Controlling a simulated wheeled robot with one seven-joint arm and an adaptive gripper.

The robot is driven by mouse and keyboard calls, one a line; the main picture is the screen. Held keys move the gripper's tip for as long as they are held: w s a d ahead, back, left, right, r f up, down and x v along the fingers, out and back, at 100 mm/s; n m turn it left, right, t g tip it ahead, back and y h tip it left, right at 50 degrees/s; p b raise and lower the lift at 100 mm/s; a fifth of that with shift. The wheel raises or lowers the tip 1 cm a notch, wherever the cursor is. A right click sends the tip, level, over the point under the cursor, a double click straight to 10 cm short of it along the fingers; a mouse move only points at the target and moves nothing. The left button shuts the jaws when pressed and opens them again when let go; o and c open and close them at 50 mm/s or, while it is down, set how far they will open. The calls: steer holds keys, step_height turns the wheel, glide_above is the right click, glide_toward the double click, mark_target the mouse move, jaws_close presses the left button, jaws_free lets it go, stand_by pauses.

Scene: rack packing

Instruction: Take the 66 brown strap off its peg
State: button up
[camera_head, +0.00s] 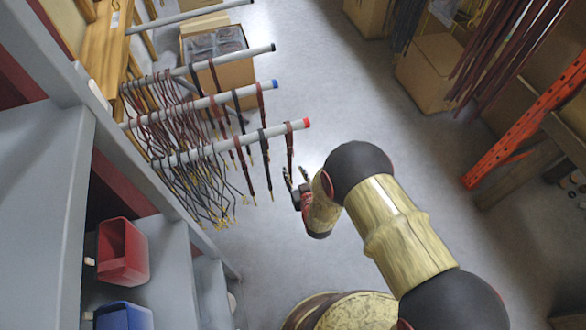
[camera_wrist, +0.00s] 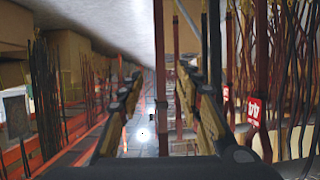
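My gripper (camera_head: 296,173) is open below the red-tipped end of the front peg (camera_head: 240,143). A brown strap (camera_head: 289,150) hangs nearest that tip, and its lower part is close to my fingers. In the wrist view, my gripper (camera_wrist: 160,82) has its fingers spread. A thin reddish-brown strap (camera_wrist: 158,45) hangs upright in the gap between them; neither finger is clearly touching it. A red tag (camera_wrist: 253,110) to the right seems to read 44. I cannot read a 66 anywhere, so I cannot tell which strap bears it.
Many straps hang close together right of my fingers in the wrist view. A blue-tipped peg (camera_head: 215,100) with straps lies behind the front peg. Shelves with a red bin (camera_head: 122,252) and a blue bin (camera_head: 123,316) stand left.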

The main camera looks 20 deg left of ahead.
mark_target(290, 164)
steer(key=b+x, duration=0.3)
steer(key=x, duration=0.4)
steer(key=shift+f, duration=0.15)
steer(key=shift+c, duration=0.6)
steer(key=c, duration=0.7)
jaws_close()
